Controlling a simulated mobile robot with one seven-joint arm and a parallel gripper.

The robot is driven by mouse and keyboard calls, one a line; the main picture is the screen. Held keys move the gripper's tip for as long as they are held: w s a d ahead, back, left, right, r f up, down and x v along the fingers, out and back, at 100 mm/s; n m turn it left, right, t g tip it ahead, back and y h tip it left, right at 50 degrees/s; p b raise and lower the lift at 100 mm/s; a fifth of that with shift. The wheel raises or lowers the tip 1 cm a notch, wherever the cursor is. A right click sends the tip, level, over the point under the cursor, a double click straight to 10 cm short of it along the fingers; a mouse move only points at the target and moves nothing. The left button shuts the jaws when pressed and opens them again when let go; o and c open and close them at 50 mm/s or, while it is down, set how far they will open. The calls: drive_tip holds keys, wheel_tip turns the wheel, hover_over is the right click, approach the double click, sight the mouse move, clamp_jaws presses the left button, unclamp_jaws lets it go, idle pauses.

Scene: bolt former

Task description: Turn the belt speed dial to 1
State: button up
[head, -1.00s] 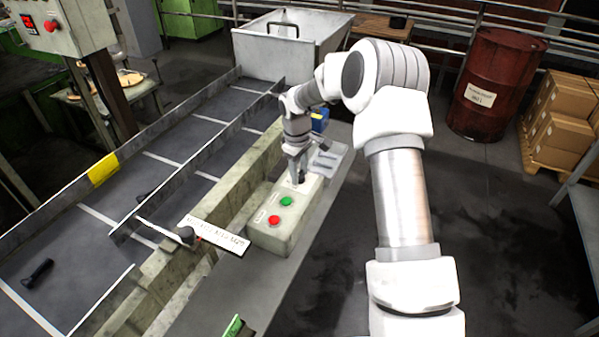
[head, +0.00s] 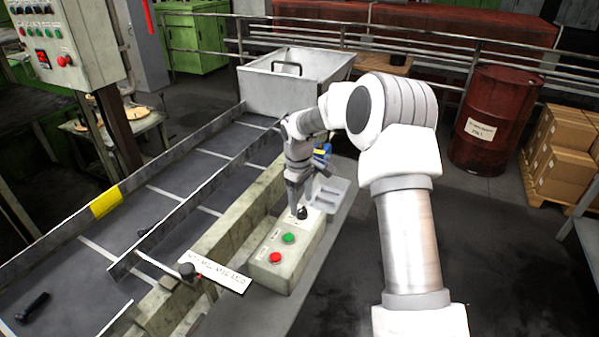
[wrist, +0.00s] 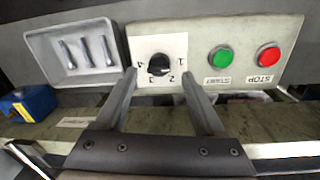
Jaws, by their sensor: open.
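The belt speed dial (wrist: 158,65) is a round black knob on a white plate with small numerals, on a pale control box (wrist: 240,30). I cannot clearly read which numeral it points to. The numeral 1 is right of the knob in the wrist view. My gripper (wrist: 159,74) is open, with one fingertip on each side of the knob and a gap to it. In the head view my gripper (head: 297,207) points down over the far end of the box, close to the dial (head: 302,213). I cannot tell the height left between them.
A green button (wrist: 222,57) and red button (wrist: 267,55) share the box. A grey tray (wrist: 43,45) with several metal pins and a blue block (wrist: 28,104) lie beside it.

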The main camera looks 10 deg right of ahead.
sight(299, 212)
wheel_tip(299, 212, up, 14)
drive_tip(key=shift+s+a, duration=0.35)
drive_tip(key=shift+r, duration=0.1)
drive_tip(key=s+r+m+t, duration=0.1)
drive_tip(key=s+r+m, duration=0.1)
drive_tip(key=s+r, duration=0.5)
drive_tip(key=s+r+m+t, duration=0.15)
drive_tip(key=s+r, duration=0.25)
drive_tip(key=s, duration=0.6)
drive_tip(key=s+f+m+t, duration=0.1)
drive_tip(key=s+m, duration=0.1)
drive_tip(key=s, duration=0.7)
drive_tip(key=s+d+f+m+t, duration=0.1)
drive_tip(key=s+f+m, duration=0.1)
drive_tip(key=s, duration=0.6)
drive_tip(key=shift+s+d+m+y, duration=0.3)
drive_tip(key=shift+s+m, duration=0.1)
drive_tip(key=shift+m, duration=0.25)
